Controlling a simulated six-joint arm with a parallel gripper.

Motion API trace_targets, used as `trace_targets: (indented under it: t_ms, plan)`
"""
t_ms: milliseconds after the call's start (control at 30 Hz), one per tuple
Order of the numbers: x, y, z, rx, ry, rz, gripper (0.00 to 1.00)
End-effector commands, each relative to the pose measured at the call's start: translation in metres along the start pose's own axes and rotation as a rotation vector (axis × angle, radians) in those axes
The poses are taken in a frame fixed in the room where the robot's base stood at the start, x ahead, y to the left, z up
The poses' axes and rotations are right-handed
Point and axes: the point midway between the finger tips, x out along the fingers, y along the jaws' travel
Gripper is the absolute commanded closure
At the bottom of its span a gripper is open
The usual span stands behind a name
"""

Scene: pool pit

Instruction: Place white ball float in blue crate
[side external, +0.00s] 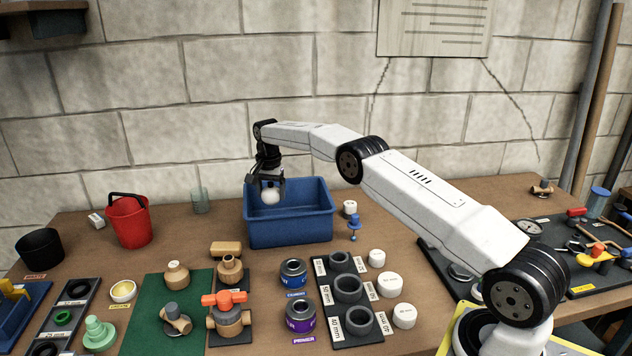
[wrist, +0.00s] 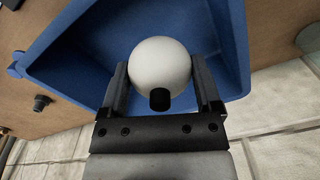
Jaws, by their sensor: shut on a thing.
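The white ball float (side external: 270,196) is held between the fingers of my gripper (side external: 266,188). In the wrist view the ball float (wrist: 158,68) sits between both fingertips of my gripper (wrist: 160,85), with a black stub on its near side. The blue crate (side external: 290,231) stands on the table, and my gripper is over its left part in the side view. In the wrist view the crate (wrist: 72,70) lies behind the ball. Whether the ball touches the crate floor cannot be told.
A red bucket (side external: 128,222) and a glass jar (side external: 200,201) stand left of the crate. A blue-topped fitting (side external: 354,227) and a white cap (side external: 350,208) are close on its right. Valves, cans (side external: 293,273) and a ring tray crowd the front. The block wall is behind.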

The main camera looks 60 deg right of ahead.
Motion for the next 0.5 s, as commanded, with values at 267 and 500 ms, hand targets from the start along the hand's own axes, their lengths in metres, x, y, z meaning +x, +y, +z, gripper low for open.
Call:
trace_targets:
  t_ms: [267,500]
  plan:
    - [0.004,-0.002,0.002,-0.003,-0.001,0.001,0.73]
    - [0.030,-0.001,0.002,-0.002,-0.002,0.002,0.73]
